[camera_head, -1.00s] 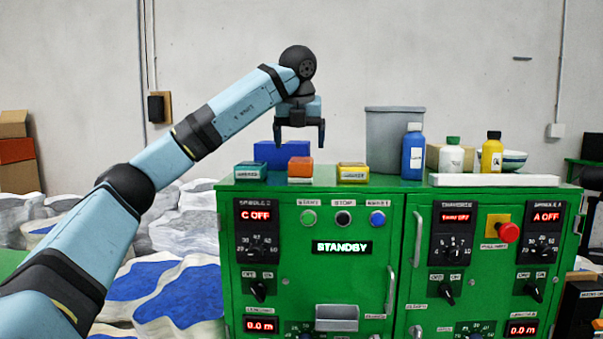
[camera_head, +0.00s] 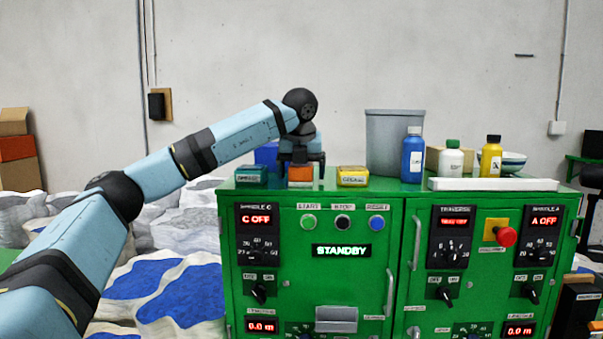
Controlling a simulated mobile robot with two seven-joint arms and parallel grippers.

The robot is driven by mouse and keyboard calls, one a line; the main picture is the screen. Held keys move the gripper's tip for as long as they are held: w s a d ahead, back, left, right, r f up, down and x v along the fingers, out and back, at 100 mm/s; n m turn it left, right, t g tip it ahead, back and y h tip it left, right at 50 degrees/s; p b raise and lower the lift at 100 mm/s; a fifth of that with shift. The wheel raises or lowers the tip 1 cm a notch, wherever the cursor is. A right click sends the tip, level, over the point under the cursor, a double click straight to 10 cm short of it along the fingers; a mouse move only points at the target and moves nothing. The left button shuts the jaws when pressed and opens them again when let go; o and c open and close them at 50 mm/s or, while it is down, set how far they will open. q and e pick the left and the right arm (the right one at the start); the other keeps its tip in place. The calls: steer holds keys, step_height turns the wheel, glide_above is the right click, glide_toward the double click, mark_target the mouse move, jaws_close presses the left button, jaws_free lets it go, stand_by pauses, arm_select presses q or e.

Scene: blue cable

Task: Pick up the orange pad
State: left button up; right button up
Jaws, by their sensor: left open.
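The orange pad (camera_head: 300,173) sits on top of the green machine cabinet, between a teal pad (camera_head: 250,176) on its left and a yellow pad (camera_head: 352,176) on its right. My left gripper (camera_head: 301,173) points straight down over the orange pad. Its jaws are open, with one finger at each side of the pad. The gripper body hides the pad's upper part, and I cannot tell whether the fingers touch it. My right gripper is not in view.
The green cabinet (camera_head: 340,285) carries knobs and displays on its front. Behind the pads is a blue block (camera_head: 266,153). To the right stand a grey bin (camera_head: 388,140), a blue bottle (camera_head: 412,158), a white bottle (camera_head: 450,160), a yellow bottle (camera_head: 491,158) and a white bar (camera_head: 492,184).

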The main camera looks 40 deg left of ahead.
arm_select(q)
steer(key=shift+f, duration=0.15)
steer(key=c, duration=1.1)
steer(key=shift+o, duration=0.2)
steer(key=shift+r, duration=0.25)
step_height(320, 180, up, 11)
steer(key=shift+f+b, duration=0.1)
steer(key=shift+b, duration=0.7)
step_height(320, 180, up, 9)
steer(key=shift+p, duration=0.45)
